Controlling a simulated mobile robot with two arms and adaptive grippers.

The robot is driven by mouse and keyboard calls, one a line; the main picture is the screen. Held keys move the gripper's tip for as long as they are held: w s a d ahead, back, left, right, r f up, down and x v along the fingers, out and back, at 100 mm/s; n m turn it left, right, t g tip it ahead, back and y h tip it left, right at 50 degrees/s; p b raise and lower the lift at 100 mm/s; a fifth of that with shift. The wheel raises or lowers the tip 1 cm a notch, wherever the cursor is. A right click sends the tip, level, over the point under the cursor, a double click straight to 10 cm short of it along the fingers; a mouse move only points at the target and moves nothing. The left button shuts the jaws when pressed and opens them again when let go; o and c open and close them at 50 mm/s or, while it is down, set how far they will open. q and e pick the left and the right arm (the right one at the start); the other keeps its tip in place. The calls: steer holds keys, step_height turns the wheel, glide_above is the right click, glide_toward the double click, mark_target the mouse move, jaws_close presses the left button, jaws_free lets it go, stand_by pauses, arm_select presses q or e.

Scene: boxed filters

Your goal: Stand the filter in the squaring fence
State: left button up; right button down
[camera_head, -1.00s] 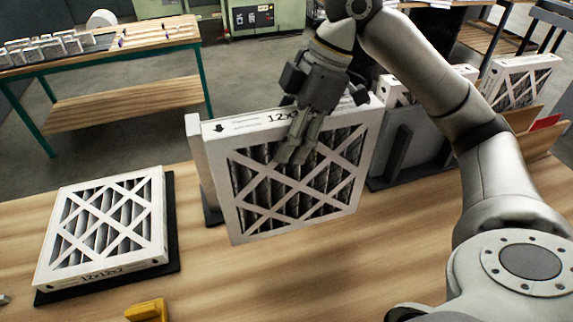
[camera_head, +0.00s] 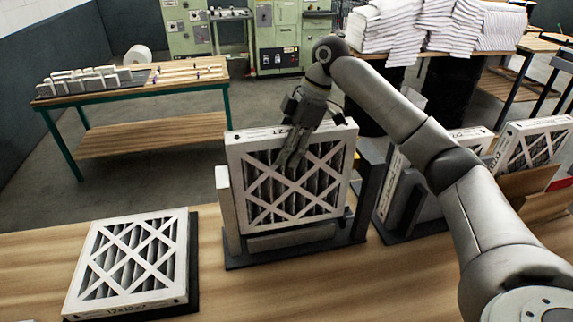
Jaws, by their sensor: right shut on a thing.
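The upright filter (camera_head: 305,190) has a white card frame, a lattice front over dark pleats and printing on its top edge. My right gripper (camera_head: 292,160) is shut on its upper part, fingers pointing down over the top edge. The squaring fence (camera_head: 229,215) stands on the bench, with a dark base, a pale left wall and a dark right post. The filter is between these in the picture. Pale surface shows below its lower edge, so it appears raised above the base. Exact contact with the fence cannot be told. My left gripper is not in view.
Another filter (camera_head: 135,262) lies flat on a dark plate at the left. More filters stand upright at the right (camera_head: 530,145), beyond my right arm. Bare bench (camera_head: 220,295) shows in front of the fence. A side table (camera_head: 130,90) stands behind.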

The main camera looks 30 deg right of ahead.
steer(key=f+p, duration=0.1)
steer(key=f, duration=0.3)
steer(key=f+p, duration=0.1)
steer(key=f, duration=0.1)
steer(key=shift+w+d+f+p, duration=0.1)
steer(key=shift+w+f+p, duration=0.2)
steer(key=shift+f+p, duration=0.05)
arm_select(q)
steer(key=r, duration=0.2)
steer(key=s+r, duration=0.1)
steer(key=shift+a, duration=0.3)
arm_select(e)
steer(key=shift+f, duration=0.2)
steer(key=c, duration=0.9)
jaws_free()
steer(key=shift+f, duration=0.15)
steer(key=b, duration=0.3)
glide_toward(287, 171)
steer(key=w+d, duration=0.2)
steer(key=shift+w+f, duration=0.25)
steer(key=shift+f, duration=0.05)
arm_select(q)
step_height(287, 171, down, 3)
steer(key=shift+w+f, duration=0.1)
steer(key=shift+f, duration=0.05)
